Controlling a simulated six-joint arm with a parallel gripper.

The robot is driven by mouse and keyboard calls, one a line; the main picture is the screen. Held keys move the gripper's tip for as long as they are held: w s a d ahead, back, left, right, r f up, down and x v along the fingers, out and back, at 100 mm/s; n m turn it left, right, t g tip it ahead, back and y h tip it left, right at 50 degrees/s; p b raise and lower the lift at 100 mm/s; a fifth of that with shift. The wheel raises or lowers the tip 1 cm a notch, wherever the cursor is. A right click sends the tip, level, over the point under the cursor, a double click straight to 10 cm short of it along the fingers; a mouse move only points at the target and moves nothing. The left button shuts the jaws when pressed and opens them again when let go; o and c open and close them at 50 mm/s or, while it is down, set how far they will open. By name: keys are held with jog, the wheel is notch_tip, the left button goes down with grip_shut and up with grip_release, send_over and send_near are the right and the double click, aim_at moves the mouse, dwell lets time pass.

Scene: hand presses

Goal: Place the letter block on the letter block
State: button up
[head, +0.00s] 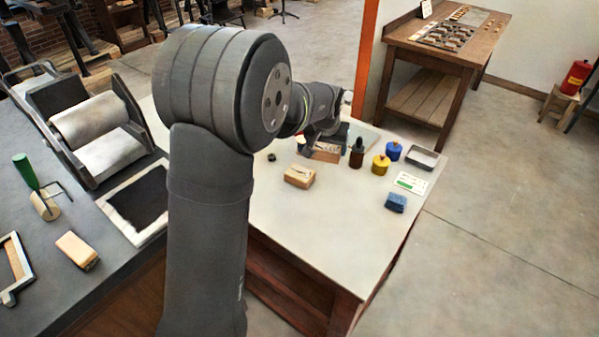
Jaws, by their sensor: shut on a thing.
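A tan wooden letter block (299,176) lies on the pale table top, in front of and a little left of my gripper. My gripper (320,141) is over the far middle of this table, partly hidden by my own arm. It is shut on a second brown block (326,154), which seems to be the other letter block. The fingertips are small and dark here, and the exact grip is hard to see. I cannot tell whether the held block touches the table. The two blocks look apart.
Right of my gripper stand a dark brown bottle (357,153), a yellow pot (381,164), a blue pot (393,151), a grey tray (422,157), a card (422,183) and a blue block (396,202). A small dark ring (271,157) lies left. The table's front is clear.

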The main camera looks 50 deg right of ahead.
aim_at(331, 153)
jog(key=s+a, duration=0.1)
jog(key=s, duration=0.1)
jog(key=shift+s+a+r, duration=0.1)
jog(key=shift+s+a, duration=0.2)
jog(key=shift+a, duration=0.2)
jog(key=w+f, duration=0.2)
jog(key=w, duration=0.1)
jog(key=w+f, duration=0.2)
jog(key=w, duration=0.2)
jog(key=w+d+f, duration=0.1)
jog(key=w+f, duration=0.2)
jog(key=w, duration=0.1)
jog(key=shift+w+f, duration=0.1)
jog(key=shift+f, duration=1.9)
jog(key=shift+f, duration=0.2)
jog(key=o, duration=1)
jog(key=shift+o, duration=0.2)
jog(key=shift+r, duration=0.1)
